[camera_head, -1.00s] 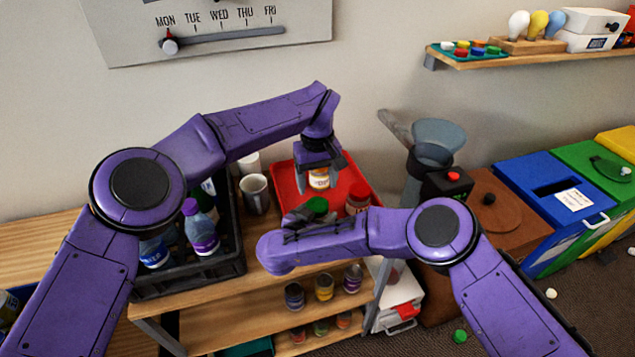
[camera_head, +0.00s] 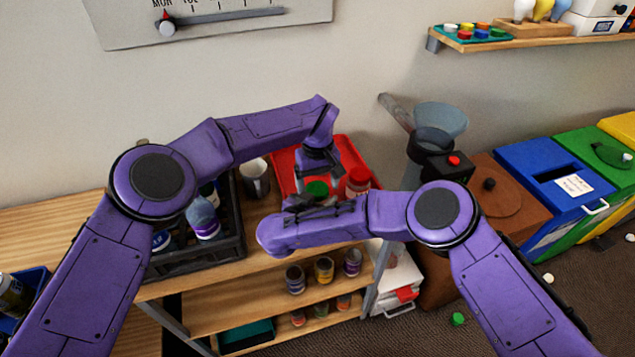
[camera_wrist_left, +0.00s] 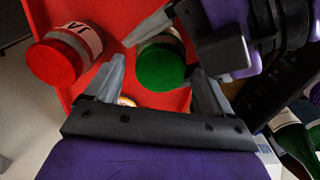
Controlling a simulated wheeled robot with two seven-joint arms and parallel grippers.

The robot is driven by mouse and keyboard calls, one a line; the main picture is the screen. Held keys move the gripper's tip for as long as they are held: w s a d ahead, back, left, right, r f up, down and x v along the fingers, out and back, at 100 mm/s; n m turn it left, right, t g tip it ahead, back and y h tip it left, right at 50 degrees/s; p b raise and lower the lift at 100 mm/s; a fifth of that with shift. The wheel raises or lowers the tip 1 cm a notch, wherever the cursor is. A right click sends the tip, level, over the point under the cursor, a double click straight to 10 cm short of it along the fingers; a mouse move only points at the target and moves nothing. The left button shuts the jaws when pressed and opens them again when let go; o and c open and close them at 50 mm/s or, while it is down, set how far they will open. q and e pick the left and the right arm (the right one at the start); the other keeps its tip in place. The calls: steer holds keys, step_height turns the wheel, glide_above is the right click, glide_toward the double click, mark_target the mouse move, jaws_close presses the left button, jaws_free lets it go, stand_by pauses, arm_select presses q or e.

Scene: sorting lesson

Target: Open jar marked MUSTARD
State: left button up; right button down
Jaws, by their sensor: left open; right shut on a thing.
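A jar with a green lid (camera_head: 317,189) is at the front of the red tray (camera_head: 345,150). In the left wrist view its green lid (camera_wrist_left: 162,66) faces the camera. My right gripper (camera_head: 308,203) is shut on this jar, below the lid. My left gripper (camera_head: 319,177) is open above it. In the left wrist view the left fingers (camera_wrist_left: 158,72) stand either side of the lid with gaps. A red-lidded jar (camera_head: 357,181) is to the right; its label (camera_wrist_left: 82,40) is partly visible. An orange-and-white thing (camera_wrist_left: 126,100) is mostly hidden behind my left gripper. No label reads MUSTARD here.
A dark crate of bottles (camera_head: 203,262) stands left of the tray, with a grey mug (camera_head: 255,178) between. A grinder-like machine with a funnel (camera_head: 440,130) stands to the right. Small jars (camera_head: 323,270) sit on the shelf below.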

arm_select(q)
steer(key=shift+a+r, duration=0.1)
steer(key=shift+r, duration=2.1)
steer(key=shift+w, duration=0.1)
arm_select(e)
jaws_free()
